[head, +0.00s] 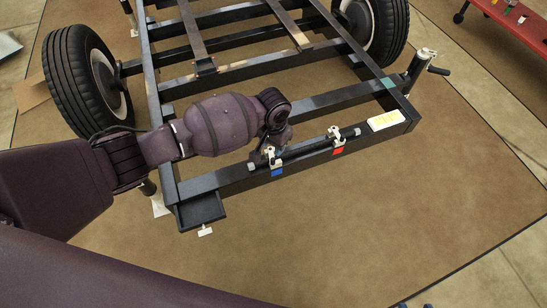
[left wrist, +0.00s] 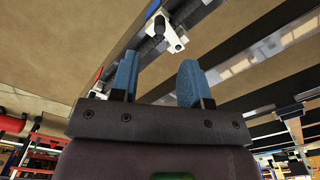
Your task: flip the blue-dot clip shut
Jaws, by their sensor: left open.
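The blue-dot clip (head: 272,160) is a small white fitting on the trailer's front beam, above a blue square (head: 277,172). A dark rod (head: 310,146) lies along the beam at the clips. My left gripper (head: 278,146) is at the clip from behind and partly hides it. In the left wrist view its two blue fingers (left wrist: 157,70) are apart with nothing between them. A white clip (left wrist: 165,34) with a protruding arm is just beyond the fingertips, apart from them as far as I can see. I cannot tell how far the clip is closed.
A second white clip (head: 335,134) stands above a red square (head: 338,151) farther right. A white-and-yellow label (head: 386,120) is near the beam's right end. A jack with a crank (head: 421,66) stands at the right corner. The floor in front is clear.

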